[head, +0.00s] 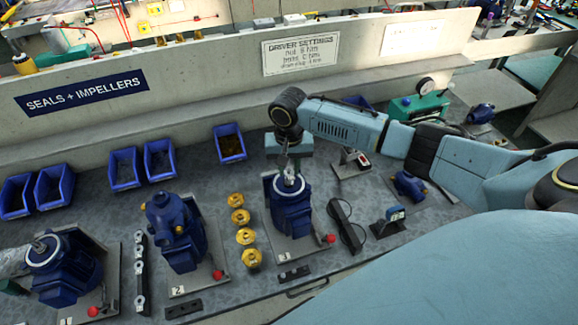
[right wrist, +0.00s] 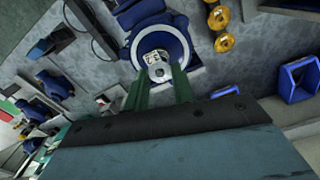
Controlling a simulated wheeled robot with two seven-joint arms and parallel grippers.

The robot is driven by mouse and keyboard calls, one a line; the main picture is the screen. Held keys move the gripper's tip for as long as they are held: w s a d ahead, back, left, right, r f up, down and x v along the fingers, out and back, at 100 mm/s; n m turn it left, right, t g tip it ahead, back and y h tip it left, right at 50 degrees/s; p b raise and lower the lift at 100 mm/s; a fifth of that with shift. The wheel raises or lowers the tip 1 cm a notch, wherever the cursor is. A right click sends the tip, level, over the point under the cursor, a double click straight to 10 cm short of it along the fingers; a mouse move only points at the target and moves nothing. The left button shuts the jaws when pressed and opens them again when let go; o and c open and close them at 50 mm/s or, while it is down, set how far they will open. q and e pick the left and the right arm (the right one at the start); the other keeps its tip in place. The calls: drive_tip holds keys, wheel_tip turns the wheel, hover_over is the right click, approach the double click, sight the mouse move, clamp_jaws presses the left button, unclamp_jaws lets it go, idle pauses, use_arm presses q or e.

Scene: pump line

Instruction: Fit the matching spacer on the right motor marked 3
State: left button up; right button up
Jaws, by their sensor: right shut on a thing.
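The right motor (head: 291,212), blue, stands on a grey plate marked 3 (head: 283,256), with its shaft end up. My right gripper (head: 290,168) is directly above the motor's top, pointing down. In the right wrist view its two green fingers (right wrist: 160,88) are shut on a small light-grey spacer (right wrist: 159,70). The spacer is in front of the round blue motor top (right wrist: 160,38). I cannot tell whether it touches the shaft or sits around it. My left gripper is not in view.
Several brass impellers (head: 241,236) stand in a row left of motor 3. Motor 2 (head: 176,235) is further left. A dark block (head: 345,225) with a cable lies to the right. Blue bins (head: 230,145) line the back wall.

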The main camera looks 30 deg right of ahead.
drive_tip(key=shift+f, duration=0.8)
use_arm(q)
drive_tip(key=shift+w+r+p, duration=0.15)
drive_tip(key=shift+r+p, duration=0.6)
drive_tip(key=shift+p, duration=0.35)
use_arm(e)
drive_tip(key=shift+s, duration=0.1)
drive_tip(key=shift+r, duration=0.1)
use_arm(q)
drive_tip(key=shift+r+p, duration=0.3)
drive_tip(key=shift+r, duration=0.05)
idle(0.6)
use_arm(e)
drive_tip(key=o, duration=2.1)
drive_tip(key=shift+f, duration=0.2)
